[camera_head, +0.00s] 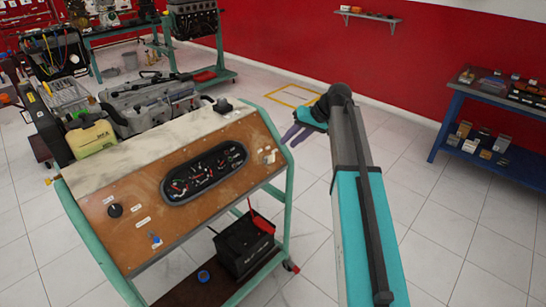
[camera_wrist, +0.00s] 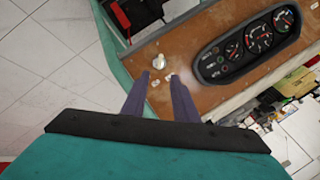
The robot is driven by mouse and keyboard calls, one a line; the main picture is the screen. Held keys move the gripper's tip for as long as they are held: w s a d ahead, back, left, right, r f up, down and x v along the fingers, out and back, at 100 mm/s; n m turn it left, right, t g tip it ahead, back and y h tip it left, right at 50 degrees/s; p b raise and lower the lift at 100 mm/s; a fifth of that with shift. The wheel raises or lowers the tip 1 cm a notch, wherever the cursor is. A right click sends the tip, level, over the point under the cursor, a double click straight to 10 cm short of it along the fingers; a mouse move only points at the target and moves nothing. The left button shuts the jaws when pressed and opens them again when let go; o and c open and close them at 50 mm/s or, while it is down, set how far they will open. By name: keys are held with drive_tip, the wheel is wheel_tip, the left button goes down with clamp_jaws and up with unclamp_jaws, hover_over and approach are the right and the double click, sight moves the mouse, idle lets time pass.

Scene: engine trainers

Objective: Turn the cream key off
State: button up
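The cream key (camera_wrist: 159,62) is a small rounded knob on the brown panel (camera_wrist: 205,45) in the wrist view. It sits just beyond my fingertips, roughly centred between them. My gripper (camera_wrist: 157,77) is open, with two dark purple fingers apart and nothing between them. In the head view my gripper (camera_head: 297,134) is at the right end of the sloping panel (camera_head: 215,205). Small pale shapes (camera_head: 268,157) show there, too small to tell the key from labels. I cannot tell which way the key is turned.
The gauge cluster (camera_head: 203,171) is mid-panel, with a black knob (camera_head: 115,210) to its left. A black battery (camera_head: 245,245) sits below in the green frame. A blue workbench (camera_head: 490,115) stands at the right.

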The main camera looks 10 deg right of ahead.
sight(274, 156)
drive_tip(key=shift+p+x, duration=1.35)
drive_tip(key=shift+x, duration=4.65)
drive_tip(key=shift+d, duration=0.1)
drive_tip(key=shift+c, duration=0.3)
clamp_jaws()
